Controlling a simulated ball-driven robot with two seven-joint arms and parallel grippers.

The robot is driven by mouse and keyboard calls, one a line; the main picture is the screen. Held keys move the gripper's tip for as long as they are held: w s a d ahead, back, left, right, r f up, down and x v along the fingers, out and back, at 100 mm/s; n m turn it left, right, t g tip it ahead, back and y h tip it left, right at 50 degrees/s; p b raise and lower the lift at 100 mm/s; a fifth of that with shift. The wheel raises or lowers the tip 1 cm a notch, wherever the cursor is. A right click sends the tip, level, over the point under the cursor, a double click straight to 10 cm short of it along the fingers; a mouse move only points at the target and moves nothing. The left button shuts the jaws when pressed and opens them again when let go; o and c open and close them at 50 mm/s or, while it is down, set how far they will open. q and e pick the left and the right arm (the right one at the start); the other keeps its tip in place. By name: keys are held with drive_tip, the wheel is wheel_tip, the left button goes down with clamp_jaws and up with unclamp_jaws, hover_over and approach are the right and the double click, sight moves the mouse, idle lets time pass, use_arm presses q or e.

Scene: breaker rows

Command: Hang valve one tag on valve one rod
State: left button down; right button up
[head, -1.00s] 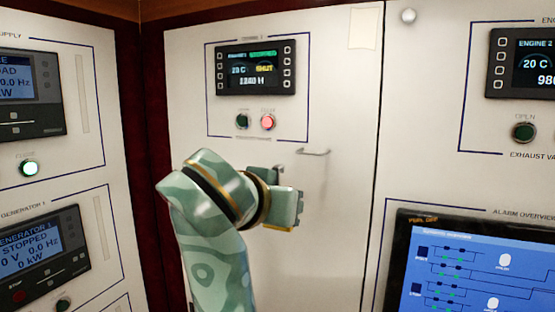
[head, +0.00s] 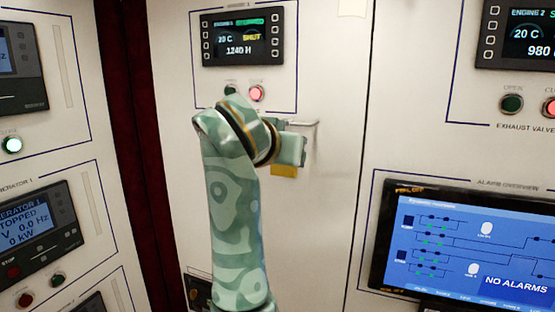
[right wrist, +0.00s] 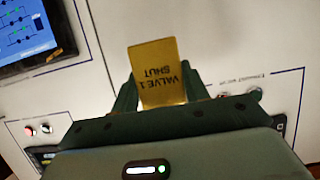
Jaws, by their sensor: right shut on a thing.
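The valve one tag is a yellow plate (right wrist: 158,72) marked "VALVE 1 SHUT", upside down in the right wrist view. It sits between the two fingers of my right gripper (right wrist: 160,82), which is shut on it. In the head view the tag (head: 284,171) shows as a small yellow piece below my right gripper (head: 291,150). The valve one rod (head: 304,123) is a thin metal bar on the panel under the engine 1 display, just above the gripper. The gripper hides part of it, and I cannot tell whether the tag touches it. My left gripper is not in view.
The engine 1 display (head: 242,36) and a lit red button (head: 257,93) are above my right arm. The alarm screen (head: 468,245) is at the right, the generator panel (head: 30,229) at the left. Bare white panel (head: 325,220) lies between.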

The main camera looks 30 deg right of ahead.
drive_tip(key=w+d+f, duration=0.1)
drive_tip(key=w+d, duration=0.4)
drive_tip(key=d, duration=0.1)
drive_tip(key=shift+w+d, duration=0.2)
drive_tip(key=shift+w, duration=0.1)
idle(0.3)
drive_tip(key=o, duration=1)
drive_tip(key=shift+o, duration=0.2)
drive_tip(key=b+v, duration=0.4)
drive_tip(key=v, duration=1.2)
